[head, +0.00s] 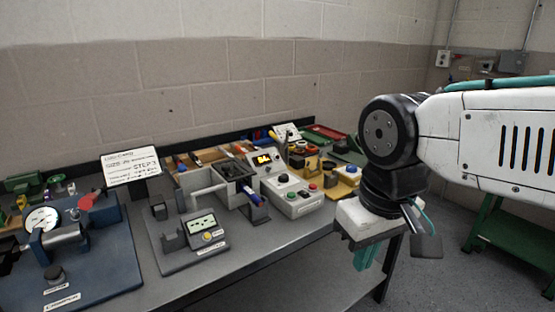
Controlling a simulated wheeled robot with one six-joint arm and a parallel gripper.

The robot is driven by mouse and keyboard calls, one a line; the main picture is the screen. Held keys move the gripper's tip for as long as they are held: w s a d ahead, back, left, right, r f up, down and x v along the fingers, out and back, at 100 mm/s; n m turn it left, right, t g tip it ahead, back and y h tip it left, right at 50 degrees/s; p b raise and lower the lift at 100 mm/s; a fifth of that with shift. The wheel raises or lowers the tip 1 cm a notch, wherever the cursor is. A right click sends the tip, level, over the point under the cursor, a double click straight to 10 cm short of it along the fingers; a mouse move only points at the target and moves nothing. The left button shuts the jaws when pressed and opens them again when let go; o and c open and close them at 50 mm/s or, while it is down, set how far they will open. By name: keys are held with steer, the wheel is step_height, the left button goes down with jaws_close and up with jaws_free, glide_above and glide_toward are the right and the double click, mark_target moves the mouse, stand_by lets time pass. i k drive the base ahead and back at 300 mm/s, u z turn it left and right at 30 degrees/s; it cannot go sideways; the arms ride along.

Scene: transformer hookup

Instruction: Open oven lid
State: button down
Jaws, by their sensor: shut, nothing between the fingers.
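A small grey box (232,190) that looks like the oven stands mid-bench, with a dark top and a light bar at its left. Beside it is a panel with a lit yellow display (264,159). I cannot tell which part is the lid, or how it stands. My gripper (364,258) points down at the bench's right end, well to the right of the box and apart from it. Its teal fingers are shut and empty, partly hidden behind the grey gripper body.
A blue fixture with a dial (85,245) is at the left. A white sign (131,166) and bins line the back. A green cart (510,235) stands at the right.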

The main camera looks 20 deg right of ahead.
mark_target(232, 164)
steer(key=u, duration=0.45)
steer(key=i, duration=0.95)
steer(key=z, duration=0.45)
